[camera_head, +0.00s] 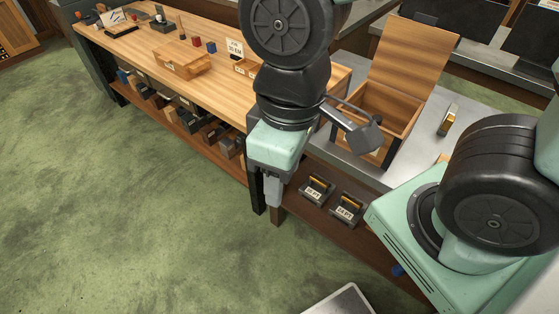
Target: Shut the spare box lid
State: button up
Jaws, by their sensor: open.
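The wooden spare box (404,108) stands on the grey top of the bench at the right. Its wooden lid (408,58) is raised, standing up from the back edge, so the box is open. Part of the box's front and left side is hidden behind a dark tool-like thing and my arm. My gripper (272,190) points down in front of the bench edge, left of and nearer than the box. It is open, looks empty, and is apart from the lid.
A dark ladle-like thing (366,136) shows in front of the box. A small brass-and-dark item (448,119) stands right of it. A wooden tray (183,65) and small blocks sit on the long wooden bench (120,46). Labelled holders (345,208) rest on the shelf below. The green floor is clear.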

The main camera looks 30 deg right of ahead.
aim_at(411, 57)
jog(key=z, duration=1.25)
